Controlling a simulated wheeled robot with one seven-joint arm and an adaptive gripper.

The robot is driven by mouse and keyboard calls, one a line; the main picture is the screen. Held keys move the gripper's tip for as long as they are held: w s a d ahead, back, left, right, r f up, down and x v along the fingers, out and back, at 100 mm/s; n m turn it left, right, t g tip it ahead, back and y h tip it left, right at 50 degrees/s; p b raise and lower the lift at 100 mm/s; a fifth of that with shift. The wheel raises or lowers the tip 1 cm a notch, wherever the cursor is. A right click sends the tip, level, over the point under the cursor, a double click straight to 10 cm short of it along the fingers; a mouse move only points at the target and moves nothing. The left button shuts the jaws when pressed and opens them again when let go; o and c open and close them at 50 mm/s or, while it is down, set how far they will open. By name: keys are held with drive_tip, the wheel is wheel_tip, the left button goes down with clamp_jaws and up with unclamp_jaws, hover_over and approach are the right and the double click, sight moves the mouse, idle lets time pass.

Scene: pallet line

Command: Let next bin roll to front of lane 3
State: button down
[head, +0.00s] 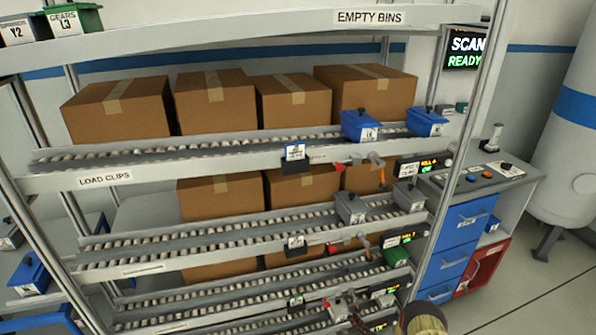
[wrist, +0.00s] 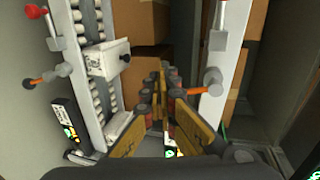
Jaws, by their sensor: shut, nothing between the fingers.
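My gripper (wrist: 158,82) shows in the wrist view with its yellow-sided fingers shut and nothing between them. An orange-tipped lever (wrist: 188,92) on a grey post is right beside the fingers; I cannot tell whether they touch. In the head view, two blue bins (head: 361,125) (head: 427,122) are on the top lane, two grey bins (head: 350,207) (head: 408,196) on the one below, and a green bin (head: 396,253) lower still. I cannot read which lane is 3.
Cardboard boxes (head: 215,100) stand behind the lanes. Another orange-tipped lever (wrist: 38,82) and a red-topped lever (wrist: 36,12) stick out at left in the wrist view. A blue drawer cabinet (head: 468,225) stands right of the rack; the floor (head: 515,275) there is clear.

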drive_tip(key=v, duration=0.1)
drive_tip(key=p+v, duration=0.1)
drive_tip(key=v, duration=0.1)
drive_tip(key=p+v, duration=0.1)
drive_tip(key=v, duration=0.1)
drive_tip(key=shift+s+a, duration=0.2)
drive_tip(key=shift+a, duration=0.15)
idle(0.3)
